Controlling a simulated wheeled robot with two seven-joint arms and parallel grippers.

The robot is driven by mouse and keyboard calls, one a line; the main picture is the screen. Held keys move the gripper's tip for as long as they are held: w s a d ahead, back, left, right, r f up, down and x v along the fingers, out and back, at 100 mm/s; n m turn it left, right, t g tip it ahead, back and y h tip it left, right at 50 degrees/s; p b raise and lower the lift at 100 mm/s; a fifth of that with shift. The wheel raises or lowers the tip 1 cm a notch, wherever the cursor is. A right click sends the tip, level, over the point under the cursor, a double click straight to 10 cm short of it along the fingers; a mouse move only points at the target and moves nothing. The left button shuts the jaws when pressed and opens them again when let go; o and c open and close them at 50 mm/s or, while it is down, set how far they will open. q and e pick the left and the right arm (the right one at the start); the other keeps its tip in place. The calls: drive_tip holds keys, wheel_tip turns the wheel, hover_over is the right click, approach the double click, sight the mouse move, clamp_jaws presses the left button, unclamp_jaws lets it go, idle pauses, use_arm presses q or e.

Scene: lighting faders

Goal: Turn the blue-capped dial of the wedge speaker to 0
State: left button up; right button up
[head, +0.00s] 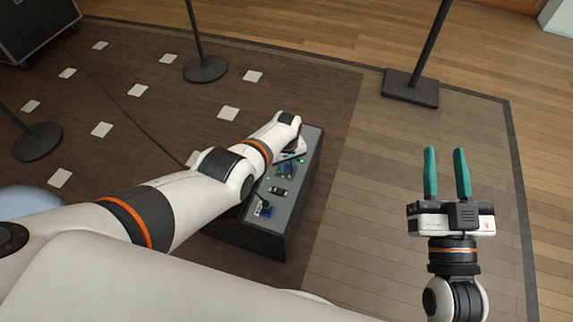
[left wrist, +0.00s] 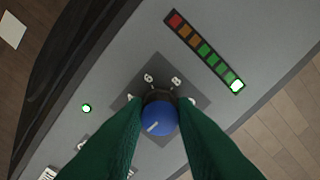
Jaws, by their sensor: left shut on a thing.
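The wedge speaker (head: 308,172) is a dark box with a grey top panel, standing on the floor under my left arm. In the left wrist view, its blue-capped dial (left wrist: 158,118) sits between the two dark green fingers of my left gripper (left wrist: 158,126), which are shut on it. The white line on the cap points to the lower left of the picture. The figures 4, 6 and 8 show above the dial; the fingers hide the rest of its scale. My right gripper (head: 446,174) is open and empty, to the right of the speaker.
A strip of coloured lights (left wrist: 204,50) beside the dial has its lower right end lit. A small green light (left wrist: 86,108) glows on the left. Black stand bases (head: 205,69) (head: 410,88) stand on the floor behind. The wood floor under my right gripper is clear.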

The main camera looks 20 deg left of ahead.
use_arm(q)
drive_tip(key=n, duration=0.5)
drive_tip(key=shift+n, duration=2.2)
use_arm(e)
drive_tip(key=shift+r, duration=0.3)
drive_tip(key=shift+f, duration=0.2)
use_arm(q)
drive_tip(key=o, duration=1)
